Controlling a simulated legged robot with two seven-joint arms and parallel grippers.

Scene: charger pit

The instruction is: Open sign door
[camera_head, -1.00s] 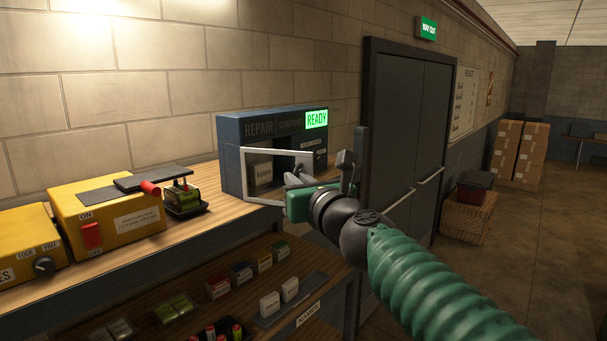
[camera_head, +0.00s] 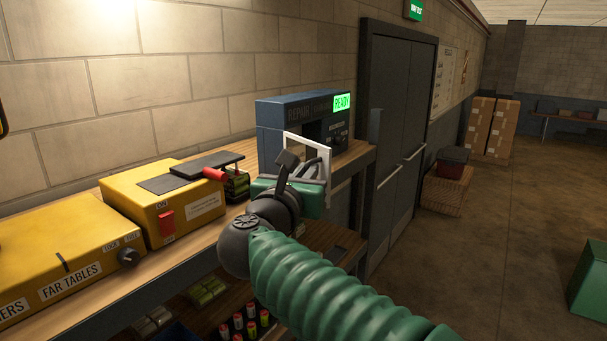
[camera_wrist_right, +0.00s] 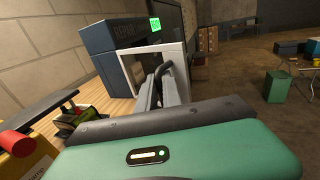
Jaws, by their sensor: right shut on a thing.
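The blue repair box (camera_head: 272,133) with a lit green READY sign (camera_head: 342,102) stands at the far end of the bench. Its door, a pale open frame (camera_head: 326,160), is swung out from the front. In the right wrist view the door frame (camera_wrist_right: 128,73) stands out from the box (camera_wrist_right: 98,52). My right gripper (camera_head: 308,172) is at this frame, shut on the door; its fingers (camera_wrist_right: 163,90) partly hide the gripped part. My left gripper is not in view.
Yellow consoles (camera_head: 60,255) and a yellow unit with a red switch (camera_head: 165,218) fill the bench to the left. A dark double door (camera_head: 400,150) is beyond the box. The floor (camera_head: 460,260) to the right is mostly clear, with a green box (camera_head: 590,280) at the edge.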

